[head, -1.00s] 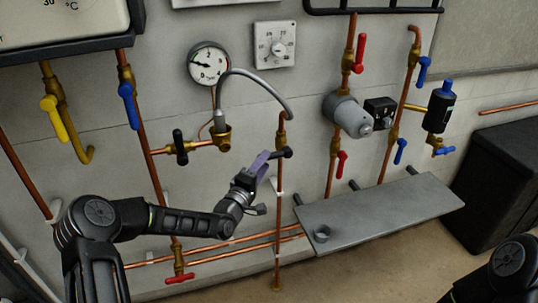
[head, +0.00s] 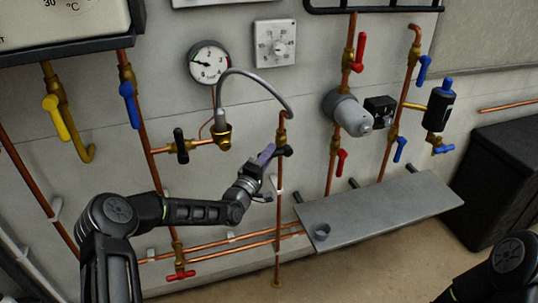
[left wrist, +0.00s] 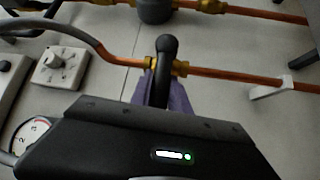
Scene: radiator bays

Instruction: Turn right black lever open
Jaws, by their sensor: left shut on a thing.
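The right black lever (head: 285,151) sits on a brass valve on the vertical copper pipe, below the end of the grey hose. In the head view it sticks out roughly sideways, partly hidden by my gripper. My left gripper (head: 267,156), with purple fingers, is at the lever from the left and is shut on it. In the left wrist view the lever (left wrist: 168,50) stands up from between the purple fingers (left wrist: 180,98), its rounded end clear and the brass valve behind it. My right gripper is out of view.
Another black lever (head: 180,146) is on the left brass valve. A pressure gauge (head: 208,63) and a dial box (head: 275,43) are above. A grey shelf (head: 385,208) is at the lower right, and red and blue levers are on the right pipes.

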